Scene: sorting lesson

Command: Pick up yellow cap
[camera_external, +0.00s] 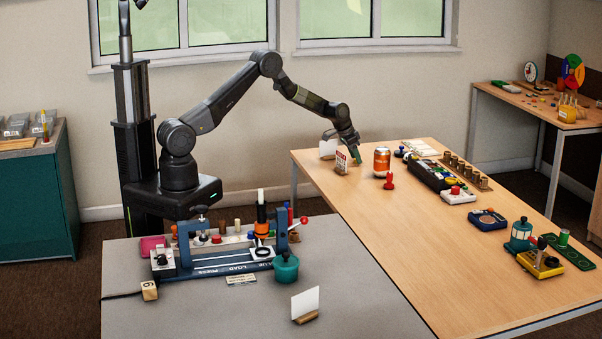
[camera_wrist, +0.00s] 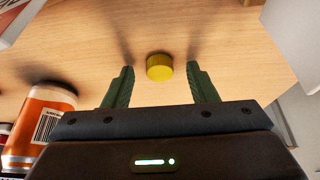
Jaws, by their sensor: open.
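A yellow cap (camera_wrist: 159,68) with a ribbed side lies on the wooden table in the wrist view. My gripper (camera_wrist: 160,82) is open, with one green finger to the left of the cap and one to the right. The cap sits between and slightly beyond the fingertips, with gaps on both sides. Nothing is held. In the external view my gripper (camera_external: 357,158) is low over the far left end of the wooden table (camera_external: 430,240), and I cannot make out the cap there.
An orange can (camera_external: 382,162) stands right of my gripper; the wrist view shows it close at left (camera_wrist: 38,125). A small sign (camera_external: 342,162) and a white card (camera_external: 328,149) stand beside the gripper. A red-knobbed piece (camera_external: 389,181) is nearer the camera. The table's front middle is clear.

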